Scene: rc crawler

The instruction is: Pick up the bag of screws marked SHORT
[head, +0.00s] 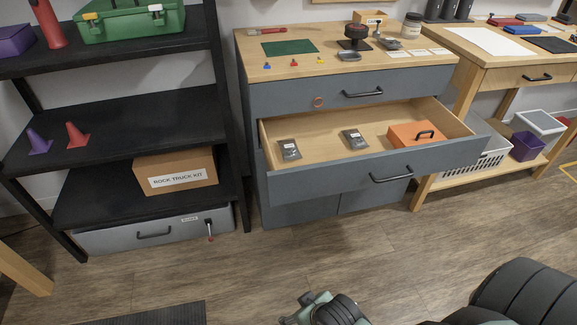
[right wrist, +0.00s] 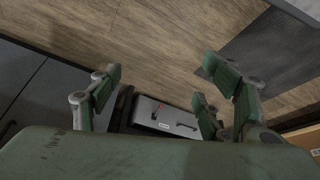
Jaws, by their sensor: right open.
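Two small dark bags with pale labels lie apart in the open drawer (head: 325,177) of the grey cabinet: a left bag (head: 289,150) and a right bag (head: 355,140). The labels are too small to read, so I cannot tell which is marked SHORT. My right gripper (right wrist: 155,92) is open and empty in the right wrist view, with its green-padded fingers spread above the floor. In the head view, part of my right arm shows at the bottom edge, well in front of and below the drawer. My left gripper is not in view.
An orange box (head: 412,134) with a black handle sits in the drawer's right part. A black shelf (head: 150,115) stands left of the cabinet, with a grey case (head: 120,238) at its bottom. A wooden workbench (head: 495,70) stands right. The floor before the drawer is clear.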

